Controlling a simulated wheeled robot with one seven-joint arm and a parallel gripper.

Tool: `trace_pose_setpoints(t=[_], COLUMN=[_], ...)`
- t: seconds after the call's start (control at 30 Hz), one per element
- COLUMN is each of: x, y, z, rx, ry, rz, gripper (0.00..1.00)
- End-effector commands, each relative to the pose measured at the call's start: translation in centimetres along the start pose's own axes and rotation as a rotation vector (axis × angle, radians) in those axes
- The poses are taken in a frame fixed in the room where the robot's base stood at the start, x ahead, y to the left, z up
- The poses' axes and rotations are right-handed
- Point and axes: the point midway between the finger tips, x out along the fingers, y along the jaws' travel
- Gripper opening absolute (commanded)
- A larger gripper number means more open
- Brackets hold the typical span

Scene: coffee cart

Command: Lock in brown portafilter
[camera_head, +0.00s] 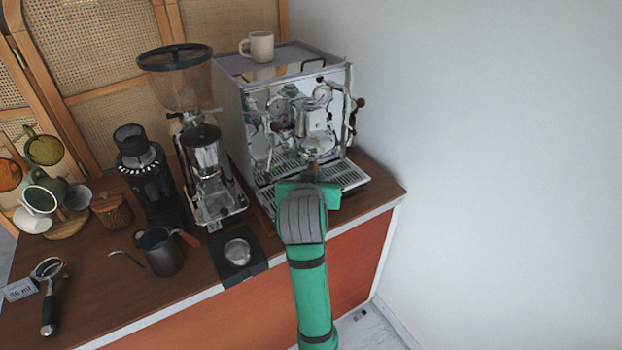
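The espresso machine (232,85) stands at the right end of the brown counter, its shiny front facing me. My green arm reaches up from below, and my gripper (312,175) is in front of the machine, below the group head (318,140). A small brown piece, seemingly the portafilter's handle (313,167), shows at the gripper's tip under the group head. My gripper's fingers are mostly hidden behind its own body, so I cannot see how they sit on the handle or whether the portafilter is seated. Another portafilter (48,312) with a black handle lies at the counter's left front.
A grinder with a hopper (177,85), a small black grinder (145,180), a gooseneck kettle (160,252) and a tamper on a black mat (255,270) stand left of my arm. A cup (260,46) sits atop the machine. A white wall (500,150) borders the right.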

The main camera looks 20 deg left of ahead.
Motion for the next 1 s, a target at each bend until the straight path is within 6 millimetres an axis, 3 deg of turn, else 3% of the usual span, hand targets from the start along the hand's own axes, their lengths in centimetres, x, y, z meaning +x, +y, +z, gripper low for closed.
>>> trace_pose_setpoints(t=[1.0], x=[0.1], y=[1.3], z=[-0.1], rx=[-0.052], ry=[0.001], rz=[-0.112], gripper=[0.00])
